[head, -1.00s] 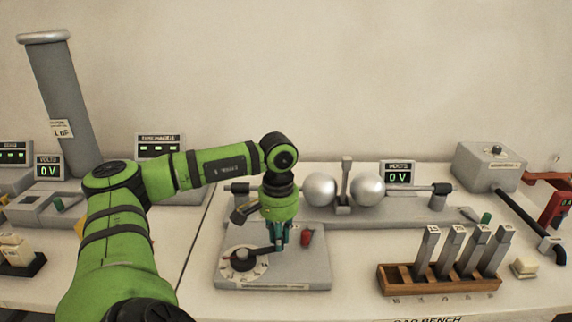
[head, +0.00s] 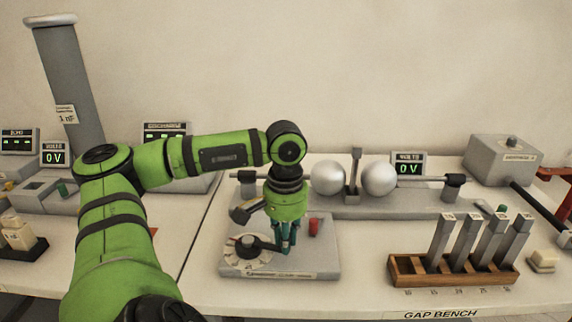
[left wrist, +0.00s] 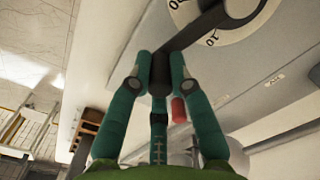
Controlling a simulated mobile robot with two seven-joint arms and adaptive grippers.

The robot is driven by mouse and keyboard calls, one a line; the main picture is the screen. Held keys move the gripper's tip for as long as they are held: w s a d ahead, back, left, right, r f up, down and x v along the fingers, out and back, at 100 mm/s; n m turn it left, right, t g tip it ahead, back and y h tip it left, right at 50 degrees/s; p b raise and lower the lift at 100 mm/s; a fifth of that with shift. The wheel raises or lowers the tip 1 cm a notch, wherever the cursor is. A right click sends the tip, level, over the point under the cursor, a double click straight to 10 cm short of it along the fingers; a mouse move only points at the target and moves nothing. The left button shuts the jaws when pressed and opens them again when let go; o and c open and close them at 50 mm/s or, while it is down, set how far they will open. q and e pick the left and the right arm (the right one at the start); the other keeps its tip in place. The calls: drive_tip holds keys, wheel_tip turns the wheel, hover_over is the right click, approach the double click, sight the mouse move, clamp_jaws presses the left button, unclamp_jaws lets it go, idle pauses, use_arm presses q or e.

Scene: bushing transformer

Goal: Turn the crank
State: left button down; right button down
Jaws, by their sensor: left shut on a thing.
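The crank (head: 262,243) is a dark arm on a round white dial (head: 238,254) with numbers, set on a grey box (head: 318,262). In the head view the crank arm points right from the dial's hub. My left gripper (head: 285,250) points down over the box and is shut on the crank's outer end. In the left wrist view the teal fingers (left wrist: 160,75) close around the dark handle, and the crank arm (left wrist: 198,32) runs up to the dial (left wrist: 220,18). My right gripper is not in view.
A red knob (head: 314,228) stands on the box right of the gripper. Behind are two silver spheres (head: 329,178) on a grey base. A wooden rack (head: 405,272) with several grey bars stands right. A volts display (head: 408,168) reads 0 V.

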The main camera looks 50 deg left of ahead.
use_arm(q)
drive_tip(key=c, duration=1.1)
unclamp_jaws()
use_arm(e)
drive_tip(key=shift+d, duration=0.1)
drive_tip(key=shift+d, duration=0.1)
use_arm(q)
drive_tip(key=shift+r, duration=0.15)
wheel_tip(320, 180, up, 7)
drive_tip(key=shift+r, duration=0.15)
